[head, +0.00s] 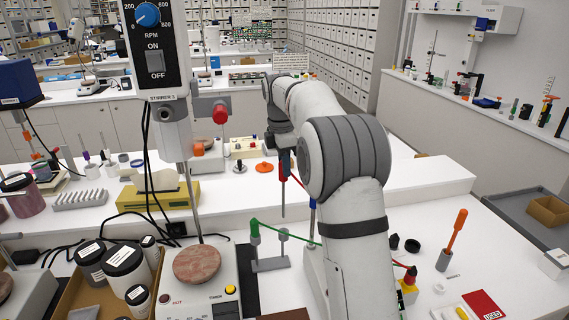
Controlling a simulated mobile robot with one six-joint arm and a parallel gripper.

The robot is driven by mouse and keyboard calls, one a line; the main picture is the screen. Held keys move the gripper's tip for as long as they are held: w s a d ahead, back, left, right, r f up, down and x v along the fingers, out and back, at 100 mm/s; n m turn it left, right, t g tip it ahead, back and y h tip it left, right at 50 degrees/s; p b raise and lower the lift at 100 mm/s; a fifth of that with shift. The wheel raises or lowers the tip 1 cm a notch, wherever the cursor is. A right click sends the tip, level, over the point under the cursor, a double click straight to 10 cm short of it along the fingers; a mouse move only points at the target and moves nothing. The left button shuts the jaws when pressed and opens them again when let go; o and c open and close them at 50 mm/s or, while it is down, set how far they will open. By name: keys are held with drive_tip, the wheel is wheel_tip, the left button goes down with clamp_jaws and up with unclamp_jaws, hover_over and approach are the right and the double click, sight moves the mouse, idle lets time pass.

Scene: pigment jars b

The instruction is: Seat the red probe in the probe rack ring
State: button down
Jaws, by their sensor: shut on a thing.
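My gripper (283,158) points down near the middle of the head view, partly hidden by my arm. It is shut on the red probe (287,165); only a little of its red handle shows beside the dark fingers. A thin grey shaft (283,200) hangs below, upright. The grey probe rack (271,265) stands on the bench below and slightly left of the shaft. A green-topped probe (254,232) stands at its left end. A short grey post (283,236) stands on its right, apparently just under the shaft tip. Whether the tip is over a ring is too small to tell.
A stirrer with a round reddish plate (197,263) and a tall stand is left of the rack. Lidded jars (125,268) stand in a box at lower left. A green cable (290,237) crosses behind my arm. An orange-handled tool (456,230) stands at right.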

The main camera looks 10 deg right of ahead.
sight(282, 179)
drive_tip(key=shift+f+b, duration=1.05)
drive_tip(key=shift+f, duration=1.1)
drive_tip(key=shift+p, duration=0.7)
